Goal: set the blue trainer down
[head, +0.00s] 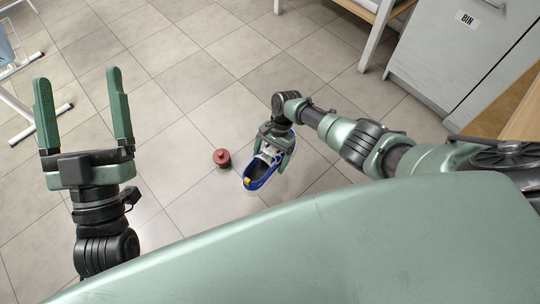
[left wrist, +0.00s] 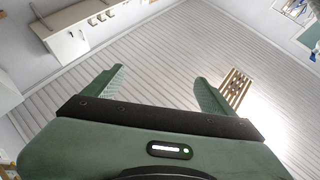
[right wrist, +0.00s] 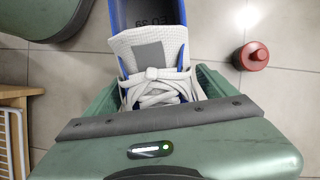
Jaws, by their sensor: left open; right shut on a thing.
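The blue trainer (head: 259,172) has white laces and a white tongue. My right gripper (head: 276,146) is shut on it, and the trainer shows low over the tiled floor; I cannot tell whether it touches the floor. In the right wrist view the trainer (right wrist: 150,48) sits between the fingers of my right gripper (right wrist: 158,88), its opening pointing away and its toe hidden behind the gripper. My left gripper (head: 82,105) is open and empty, raised at the left of the head view. The left wrist view shows its spread fingers (left wrist: 158,92) with nothing between them.
A small red lidded pot (head: 222,158) stands on the floor just left of the trainer; it also shows in the right wrist view (right wrist: 251,56). A grey cabinet marked BIN (head: 445,55) stands at the upper right. A white-legged rack (head: 35,110) is at the left.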

